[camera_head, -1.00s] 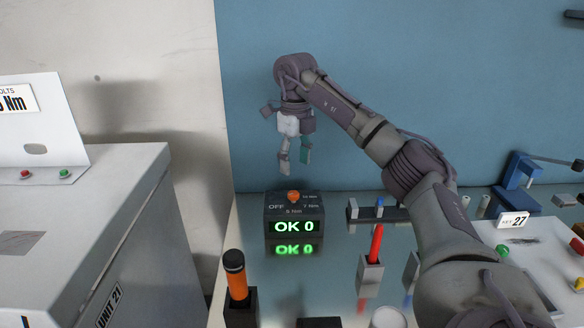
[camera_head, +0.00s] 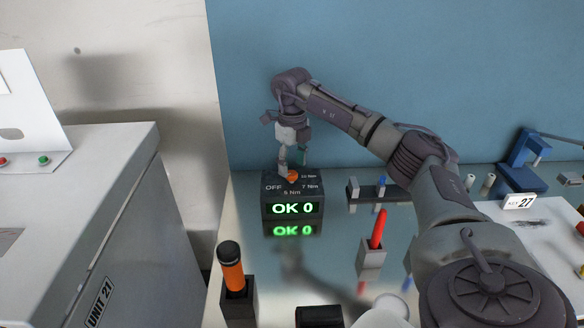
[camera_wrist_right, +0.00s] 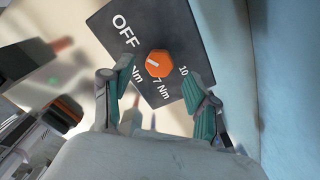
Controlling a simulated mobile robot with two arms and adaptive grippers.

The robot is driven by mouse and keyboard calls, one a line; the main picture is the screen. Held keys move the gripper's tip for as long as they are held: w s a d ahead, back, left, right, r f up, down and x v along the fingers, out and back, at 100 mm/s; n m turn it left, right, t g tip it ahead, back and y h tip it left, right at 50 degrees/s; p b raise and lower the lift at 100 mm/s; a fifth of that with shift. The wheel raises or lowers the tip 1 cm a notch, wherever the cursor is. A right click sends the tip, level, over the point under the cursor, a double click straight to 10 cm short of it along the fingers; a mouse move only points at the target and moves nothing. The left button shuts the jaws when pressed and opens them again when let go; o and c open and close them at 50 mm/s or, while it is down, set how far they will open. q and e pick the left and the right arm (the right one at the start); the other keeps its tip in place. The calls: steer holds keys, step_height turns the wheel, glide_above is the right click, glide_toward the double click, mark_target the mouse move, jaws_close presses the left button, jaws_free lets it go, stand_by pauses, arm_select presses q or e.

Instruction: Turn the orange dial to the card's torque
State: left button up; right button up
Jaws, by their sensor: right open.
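The orange dial (camera_head: 292,177) sits on top of a dark box (camera_head: 290,211) whose display reads OK 0 in green. Its labels show OFF, 5 Nm, 7 Nm and 10 Nm. In the right wrist view the dial (camera_wrist_right: 160,66) is a hexagonal knob with a short white mark. My right gripper (camera_head: 291,165) points down just over the dial, open, with one finger on each side of it; I see no contact. The card's torque is not readable now; only a white card's edge (camera_head: 3,75) shows at far left. My left gripper is not in view.
A grey cabinet (camera_head: 75,235) marked UNIT 21 stands at left. An orange-handled tool (camera_head: 231,270) and a red-handled tool (camera_head: 378,230) stand in holders in front of the box. A dark rail (camera_head: 368,195) lies right of it. A KEY 27 card (camera_head: 519,201) is farther right.

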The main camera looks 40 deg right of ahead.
mark_target(292, 176)
steer(key=shift+f, duration=1.25)
jaws_close()
